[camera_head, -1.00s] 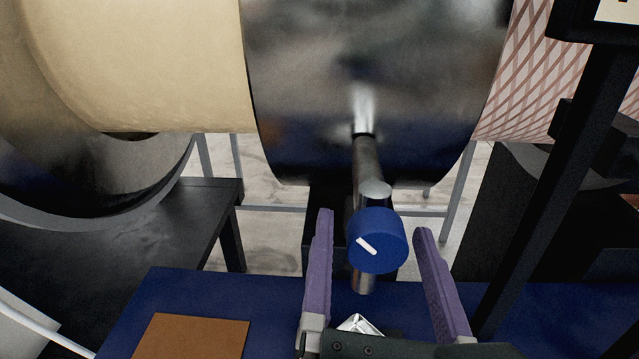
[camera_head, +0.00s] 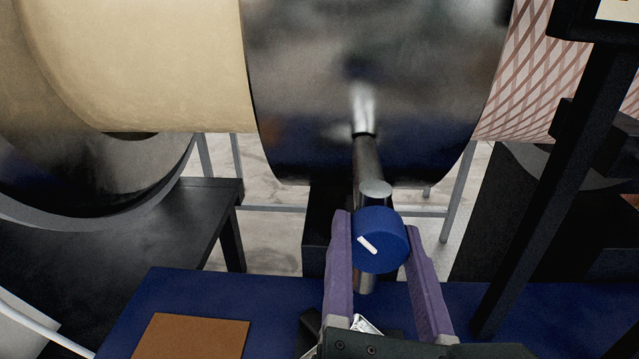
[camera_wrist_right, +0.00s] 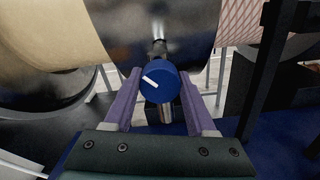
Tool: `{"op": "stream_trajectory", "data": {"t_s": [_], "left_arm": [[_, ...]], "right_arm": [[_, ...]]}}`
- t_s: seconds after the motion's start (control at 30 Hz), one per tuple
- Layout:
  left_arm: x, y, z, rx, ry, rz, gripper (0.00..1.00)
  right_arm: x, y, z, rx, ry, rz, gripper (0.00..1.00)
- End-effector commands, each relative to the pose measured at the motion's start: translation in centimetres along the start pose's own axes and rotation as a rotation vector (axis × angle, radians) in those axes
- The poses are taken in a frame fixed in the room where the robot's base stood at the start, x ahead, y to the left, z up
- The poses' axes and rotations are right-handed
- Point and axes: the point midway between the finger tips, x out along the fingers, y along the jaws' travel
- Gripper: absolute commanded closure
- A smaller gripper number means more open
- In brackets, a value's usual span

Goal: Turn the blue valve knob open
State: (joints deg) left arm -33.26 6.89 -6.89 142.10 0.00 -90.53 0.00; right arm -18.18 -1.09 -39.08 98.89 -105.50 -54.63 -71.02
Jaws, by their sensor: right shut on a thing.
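The blue valve knob (camera_head: 381,240) is a round cap with a white pointer mark, set on a grey metal pipe (camera_head: 369,165). The mark slants from upper left to lower right in the head view. My right gripper (camera_head: 379,232) has its two purple fingers closed on the knob's left and right sides. The right wrist view also shows the knob (camera_wrist_right: 159,82) between the fingers (camera_wrist_right: 157,88). My left gripper is not in view.
A large shiny metal drum (camera_head: 370,70) stands behind the pipe. A cream spool (camera_head: 150,60) is at left and a red-patterned spool (camera_head: 560,70) at right. A dark post (camera_head: 550,190) rises to the right of my gripper. A blue surface (camera_head: 250,290) with a brown panel (camera_head: 192,337) lies below.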

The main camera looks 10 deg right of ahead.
Motion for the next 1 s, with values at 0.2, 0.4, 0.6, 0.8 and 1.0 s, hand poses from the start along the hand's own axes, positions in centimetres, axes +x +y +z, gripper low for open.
{"op": "stream_trajectory", "data": {"t_s": [0.2, 0.4, 0.6, 0.8, 1.0], "left_arm": [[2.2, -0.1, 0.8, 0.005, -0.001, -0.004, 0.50], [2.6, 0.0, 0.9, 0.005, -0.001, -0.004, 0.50], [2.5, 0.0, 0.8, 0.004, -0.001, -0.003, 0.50], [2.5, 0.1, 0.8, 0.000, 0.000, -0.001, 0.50], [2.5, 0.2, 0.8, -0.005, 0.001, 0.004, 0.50]], "right_arm": [[0.0, -0.1, -0.5, 0.322, -0.002, 0.002, 0.99], [0.0, 0.0, -0.1, 0.464, 0.001, 0.001, 0.99], [0.0, 0.0, -0.1, 0.463, 0.002, 0.001, 0.99], [0.0, 0.0, -0.1, 0.461, 0.001, 0.000, 0.24], [0.0, 0.0, 0.0, 0.461, 0.000, 0.000, 0.14]]}}
